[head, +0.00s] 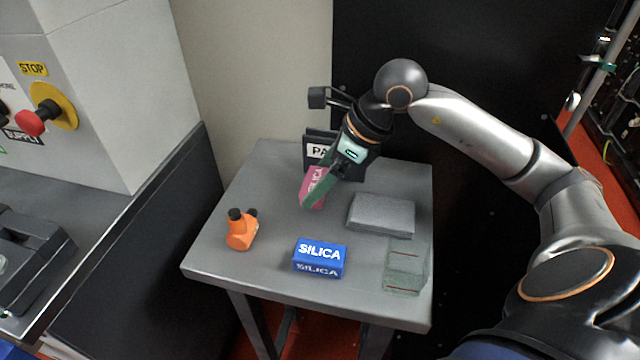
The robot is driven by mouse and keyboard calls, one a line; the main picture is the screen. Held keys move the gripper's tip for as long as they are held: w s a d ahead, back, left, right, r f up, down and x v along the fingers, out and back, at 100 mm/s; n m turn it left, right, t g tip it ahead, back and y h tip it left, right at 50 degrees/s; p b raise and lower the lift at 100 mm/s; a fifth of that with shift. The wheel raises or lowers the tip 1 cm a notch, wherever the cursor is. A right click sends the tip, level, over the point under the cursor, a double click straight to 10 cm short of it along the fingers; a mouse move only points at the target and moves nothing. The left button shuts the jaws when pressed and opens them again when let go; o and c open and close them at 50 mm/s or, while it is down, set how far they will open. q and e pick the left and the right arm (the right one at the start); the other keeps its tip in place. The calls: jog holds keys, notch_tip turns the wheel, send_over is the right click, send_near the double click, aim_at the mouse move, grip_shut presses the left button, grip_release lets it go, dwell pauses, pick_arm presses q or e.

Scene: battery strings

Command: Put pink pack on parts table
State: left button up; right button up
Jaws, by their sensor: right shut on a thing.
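The pink pack (317,181), with silica lettering on it, is at the back part of the grey parts table (270,185). My right gripper (312,196) reaches down from the upper right and is shut on the pink pack. Its green fingers hide part of the pack. The pack is at or just above the tabletop; I cannot tell if it touches. My left gripper is not in view.
On the table are a blue silica pack (320,257), an orange object with dark knobs (241,230), a grey flat block (381,214) and a clear container (404,268). A dark sign (313,150) stands at the back edge.

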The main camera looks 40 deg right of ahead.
jog(key=shift+f, duration=0.55)
jog(key=shift+f, duration=0.1)
jog(key=o, duration=1)
jog(key=shift+o, duration=0.2)
jog(key=shift+r, duration=0.25)
jog(key=v, duration=1.1)
jog(key=shift+s+r, duration=0.2)
jog(key=shift+r, duration=0.1)
jog(key=shift+d, duration=0.1)
